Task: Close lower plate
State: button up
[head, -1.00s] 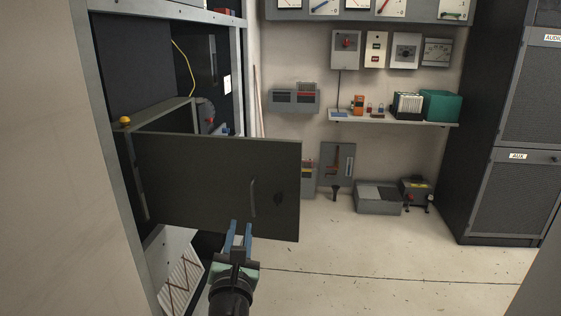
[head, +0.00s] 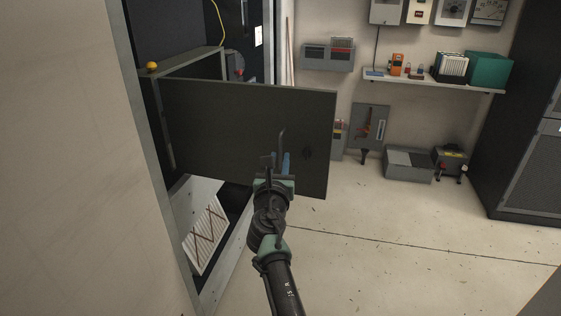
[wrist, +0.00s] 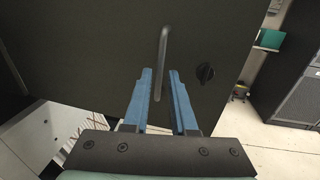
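The lower plate (head: 235,125) is a dark rectangular door panel. It stands swung out from the cabinet, attached at its left edge. A thin upright bar handle (head: 282,140) and a small dark knob (head: 307,153) are near its right edge. My gripper (head: 280,158) is in front of the plate at the handle. In the wrist view, the plate (wrist: 85,50) fills the top, and the handle (wrist: 163,48) runs down between the two blue fingers of my gripper (wrist: 160,72). The fingers are apart, with gaps beside the handle. I cannot tell how deep the handle sits between them.
The cabinet frame (head: 137,100) is at the left, with a yellow knob (head: 152,66) near the plate's top left corner. A white ribbed panel (head: 205,235) shows below the plate. Grey boxes (head: 408,164) stand by the back wall. The floor (head: 400,260) to the right is clear.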

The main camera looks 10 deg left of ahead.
aim_at(281, 155)
jog(key=shift+w+a+b, duration=0.15)
jog(key=shift+w+b, duration=0.4)
jog(key=shift+w, duration=0.3)
jog(key=shift+w+a+b, duration=0.15)
jog(key=shift+w+b, duration=0.4)
jog(key=shift+w, duration=0.25)
grip_shut()
dwell(0.4)
